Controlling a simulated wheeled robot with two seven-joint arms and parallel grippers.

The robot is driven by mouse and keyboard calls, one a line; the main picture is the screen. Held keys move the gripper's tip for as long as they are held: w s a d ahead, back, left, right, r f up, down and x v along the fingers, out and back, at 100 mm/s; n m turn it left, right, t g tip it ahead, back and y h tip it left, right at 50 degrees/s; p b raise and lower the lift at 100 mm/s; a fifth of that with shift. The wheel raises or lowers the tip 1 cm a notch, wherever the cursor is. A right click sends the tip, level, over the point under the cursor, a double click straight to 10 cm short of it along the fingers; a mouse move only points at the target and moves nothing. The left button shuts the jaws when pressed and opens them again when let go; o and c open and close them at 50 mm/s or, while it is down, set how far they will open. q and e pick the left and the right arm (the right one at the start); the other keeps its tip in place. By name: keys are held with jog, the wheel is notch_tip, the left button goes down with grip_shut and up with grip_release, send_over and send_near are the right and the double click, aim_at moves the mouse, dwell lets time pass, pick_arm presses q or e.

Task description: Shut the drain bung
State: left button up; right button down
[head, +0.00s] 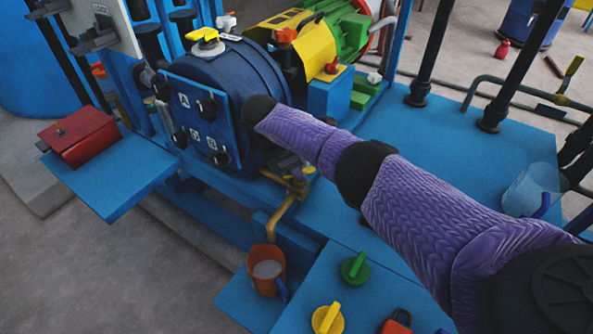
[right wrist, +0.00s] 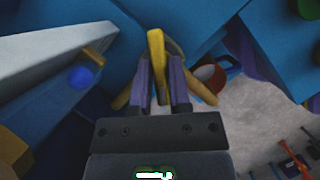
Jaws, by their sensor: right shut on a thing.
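A yellow drain pipe (head: 282,213) comes out low under the blue autoclave vessel (head: 228,78) and bends down. My right gripper (head: 290,167) is low beside the vessel's front end, partly hidden by my purple arm. In the right wrist view my right gripper (right wrist: 163,85) has its two purple fingers shut on a yellow handle (right wrist: 156,52), which stands between them. Yellow pipe parts spread on both sides behind the fingers. I take this handle to be the drain bung's; its seat is hidden. My left gripper is not in view.
An orange mug (head: 267,271) stands below the drain pipe on a low blue shelf. Green (head: 355,266) and yellow (head: 328,319) knobs are on the blue panel in front. A red box (head: 79,136) lies on the left shelf. A clear jug (head: 530,190) stands at right.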

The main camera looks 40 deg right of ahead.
jog(key=m, duration=0.1)
jog(key=m+g+b, duration=0.1)
jog(key=shift+w+f+m+y, duration=0.1)
jog(key=shift+f+m+y, duration=0.1)
jog(key=shift+m+y, duration=0.15)
jog(key=m+g+y+b, duration=0.1)
jog(key=m+b, duration=0.2)
jog(key=m, duration=0.1)
jog(key=shift+d, duration=0.1)
jog(key=shift+m+g+y+b, duration=0.25)
jog(key=shift+m+g+b, duration=0.05)
jog(key=shift+m+b, duration=0.6)
pick_arm(q)
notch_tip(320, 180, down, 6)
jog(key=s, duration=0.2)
jog(key=shift+b, duration=0.3)
pick_arm(e)
jog(key=shift+r+m, duration=0.15)
jog(key=shift+m, duration=0.5)
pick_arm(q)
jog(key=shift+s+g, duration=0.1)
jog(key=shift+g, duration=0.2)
pick_arm(e)
jog(key=shift+y, duration=0.3)
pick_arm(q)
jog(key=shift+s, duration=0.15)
